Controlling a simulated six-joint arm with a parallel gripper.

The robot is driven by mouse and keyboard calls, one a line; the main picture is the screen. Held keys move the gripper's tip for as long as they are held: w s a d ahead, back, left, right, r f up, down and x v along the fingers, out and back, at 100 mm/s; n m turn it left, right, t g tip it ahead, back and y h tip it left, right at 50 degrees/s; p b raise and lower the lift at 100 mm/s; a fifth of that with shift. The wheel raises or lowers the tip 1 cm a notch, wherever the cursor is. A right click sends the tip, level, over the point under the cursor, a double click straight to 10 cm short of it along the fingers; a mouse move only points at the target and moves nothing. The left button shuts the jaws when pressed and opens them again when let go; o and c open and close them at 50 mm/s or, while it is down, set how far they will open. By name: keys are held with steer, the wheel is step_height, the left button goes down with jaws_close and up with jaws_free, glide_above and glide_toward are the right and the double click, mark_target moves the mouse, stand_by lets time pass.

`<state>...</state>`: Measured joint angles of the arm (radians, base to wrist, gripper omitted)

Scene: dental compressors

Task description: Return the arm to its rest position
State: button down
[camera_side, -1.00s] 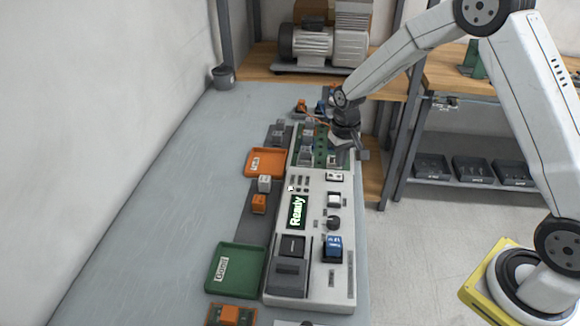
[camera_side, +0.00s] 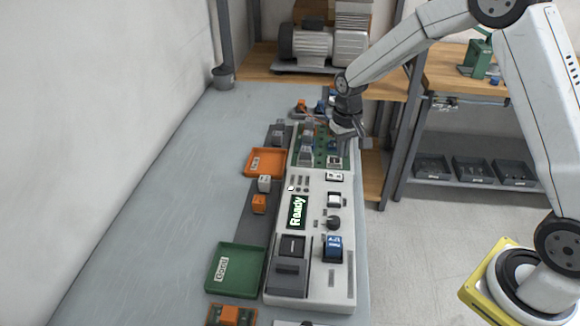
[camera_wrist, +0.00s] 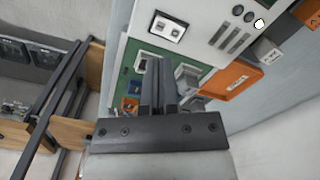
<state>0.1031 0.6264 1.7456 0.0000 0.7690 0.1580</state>
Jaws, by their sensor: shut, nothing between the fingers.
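My gripper (camera_side: 350,148) is shut and empty above the right side of the green circuit board (camera_side: 303,158) at the far end of the white test console (camera_side: 318,215). In the wrist view its dark fingers (camera_wrist: 160,66) are together, in front of the green board (camera_wrist: 127,77). Part of the board and its components is hidden behind the gripper in both views. The console display (camera_side: 298,212) reads "Ready".
An orange tray (camera_side: 265,163) and a green tray (camera_side: 235,270) lie left of the console. Grey and orange blocks (camera_side: 259,204) sit on a dark strip. A compressor (camera_side: 322,45) stands on the wooden bench behind. The left tabletop is clear.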

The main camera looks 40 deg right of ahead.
steer(key=s+a+r+n+t, duration=0.1)
steer(key=s+a+r, duration=0.1)
steer(key=s, duration=0.7)
steer(key=s+a+r+n+t, duration=0.1)
steer(key=s+a+n, duration=0.1)
steer(key=s, duration=0.7)
steer(key=shift+s+a+r+t, duration=0.25)
steer(key=shift+a+r+t, duration=0.05)
steer(key=shift+a+r, duration=0.1)
